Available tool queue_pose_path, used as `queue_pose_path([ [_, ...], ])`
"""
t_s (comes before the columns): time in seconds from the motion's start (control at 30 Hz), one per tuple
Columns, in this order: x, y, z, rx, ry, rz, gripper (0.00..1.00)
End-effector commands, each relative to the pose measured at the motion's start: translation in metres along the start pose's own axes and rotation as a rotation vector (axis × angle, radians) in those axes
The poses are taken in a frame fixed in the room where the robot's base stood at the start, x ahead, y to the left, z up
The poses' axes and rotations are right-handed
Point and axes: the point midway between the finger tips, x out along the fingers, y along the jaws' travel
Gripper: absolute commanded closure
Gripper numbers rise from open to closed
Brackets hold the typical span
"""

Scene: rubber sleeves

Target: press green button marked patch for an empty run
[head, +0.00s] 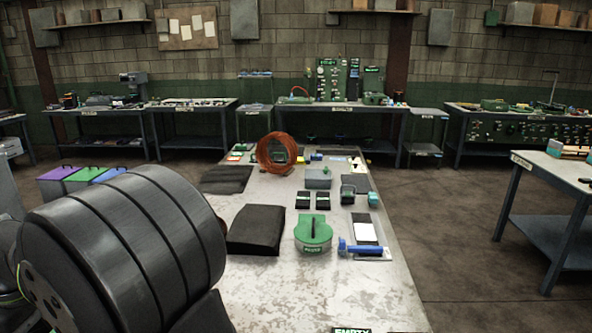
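A green rounded piece (313,230) with a dark bar across its top sits on the near table. A small dark label (312,249) is at its front, but its word is too small to read surely. I cannot tell whether this piece is the patch button. A label reading "EMPTY" (351,330) is partly cut off at the bottom edge. A large dark ribbed cylinder fills the lower left and looks like part of my arm. My gripper is not in view.
Benches line the back wall.

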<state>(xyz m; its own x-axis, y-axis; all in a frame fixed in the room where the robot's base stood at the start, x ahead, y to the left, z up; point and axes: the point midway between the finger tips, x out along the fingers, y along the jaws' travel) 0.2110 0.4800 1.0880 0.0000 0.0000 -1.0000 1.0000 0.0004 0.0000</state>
Motion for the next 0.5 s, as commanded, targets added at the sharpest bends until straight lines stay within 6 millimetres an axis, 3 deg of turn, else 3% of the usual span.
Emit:
queue_pose_path([
  [0.03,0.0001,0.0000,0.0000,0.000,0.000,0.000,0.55],
  [0.27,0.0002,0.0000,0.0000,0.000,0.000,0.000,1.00],
  [0.5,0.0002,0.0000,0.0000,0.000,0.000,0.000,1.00],
])
